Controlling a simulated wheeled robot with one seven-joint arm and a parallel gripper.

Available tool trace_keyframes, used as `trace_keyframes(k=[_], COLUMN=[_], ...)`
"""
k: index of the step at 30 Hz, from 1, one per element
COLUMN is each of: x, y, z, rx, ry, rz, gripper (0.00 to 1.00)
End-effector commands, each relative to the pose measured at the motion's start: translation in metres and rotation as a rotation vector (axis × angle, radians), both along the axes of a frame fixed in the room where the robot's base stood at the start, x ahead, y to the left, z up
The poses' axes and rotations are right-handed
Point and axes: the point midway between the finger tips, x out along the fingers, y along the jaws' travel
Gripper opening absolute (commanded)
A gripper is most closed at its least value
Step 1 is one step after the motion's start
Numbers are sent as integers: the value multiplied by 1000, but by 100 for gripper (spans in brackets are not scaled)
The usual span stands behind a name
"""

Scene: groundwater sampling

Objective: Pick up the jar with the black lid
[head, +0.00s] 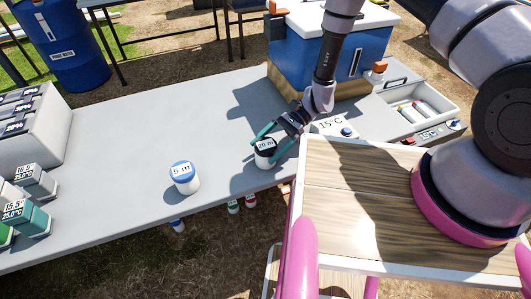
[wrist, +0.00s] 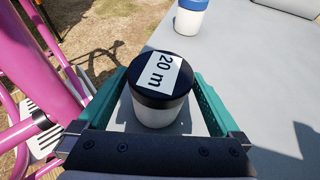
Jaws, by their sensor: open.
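The jar with the black lid (wrist: 147,80) stands upright between the teal fingers of my gripper (wrist: 160,102) in the wrist view. Its lid carries a white label reading "20 m", and its body is white. In the head view the same jar (head: 264,151) is on the grey table near its front edge, with my gripper (head: 275,145) around it. The fingers are open, one on each side of the jar; whether either touches it I cannot tell.
A jar with a blue lid (head: 183,177) marked "5 m" stands to the left. A blue cooler (head: 340,55) and a "15°C" box (head: 333,127) stand behind and right. The table (head: 130,125) between is clear.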

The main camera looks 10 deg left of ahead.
Motion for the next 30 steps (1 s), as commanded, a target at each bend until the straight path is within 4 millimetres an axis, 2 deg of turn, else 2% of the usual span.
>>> trace_keyframes(k=[8, 9, 11, 15, 16, 25, 30], x=[-3, -3, -3, -3, -3, -3, -2], y=[3, 3, 3, 3, 3, 4, 4], z=[-2, -2, -2, -2, -2, 2, 20], rx=[0, 0, 0, 0, 0, 1, 3], ry=[0, 0, 0, 0, 0, -1, -2], rz=[-1, -1, -1, -1, -1, -1, -1], gripper=[100, 92, 69, 16, 7, 7, 7])
